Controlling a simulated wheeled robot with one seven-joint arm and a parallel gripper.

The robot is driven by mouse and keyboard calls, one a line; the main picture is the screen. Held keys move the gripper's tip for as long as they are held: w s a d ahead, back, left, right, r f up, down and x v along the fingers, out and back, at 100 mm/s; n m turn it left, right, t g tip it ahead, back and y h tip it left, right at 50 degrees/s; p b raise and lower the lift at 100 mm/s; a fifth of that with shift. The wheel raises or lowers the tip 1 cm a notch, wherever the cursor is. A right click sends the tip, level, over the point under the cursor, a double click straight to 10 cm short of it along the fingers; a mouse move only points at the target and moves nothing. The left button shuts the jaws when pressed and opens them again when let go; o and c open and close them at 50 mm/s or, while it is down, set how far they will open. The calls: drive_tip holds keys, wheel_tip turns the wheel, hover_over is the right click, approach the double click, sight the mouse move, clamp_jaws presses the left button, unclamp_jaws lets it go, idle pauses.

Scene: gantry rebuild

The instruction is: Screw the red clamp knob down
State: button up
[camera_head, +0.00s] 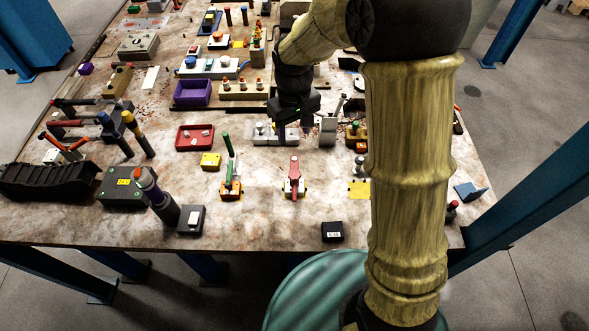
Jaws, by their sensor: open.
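My gripper (293,124) is black and points down over the middle of the table, above a low light-grey fixture (265,134). It is open, and no object shows between its fingers; its tips are small and dark. A red-handled clamp (293,172) stands on a pale base with yellow corners, in front of my gripper and apart from it. Which red part is the clamp knob, I cannot tell. Thread and screw depth are too small to see.
A green-handled clamp (230,183) stands left of the red-handled one. A grey upright block (327,130) is close right of my gripper. A red tray (195,137) and purple bin (193,92) lie to the left. My arm hides part of the right side. The front middle is mostly bare.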

sight(294, 174)
drive_tip(key=shift+f, duration=0.1)
wheel_tip(294, 174, down, 17)
drive_tip(key=p, duration=0.3)
drive_tip(key=shift+f, duration=0.15)
idle(0.3)
drive_tip(key=c, duration=0.8)
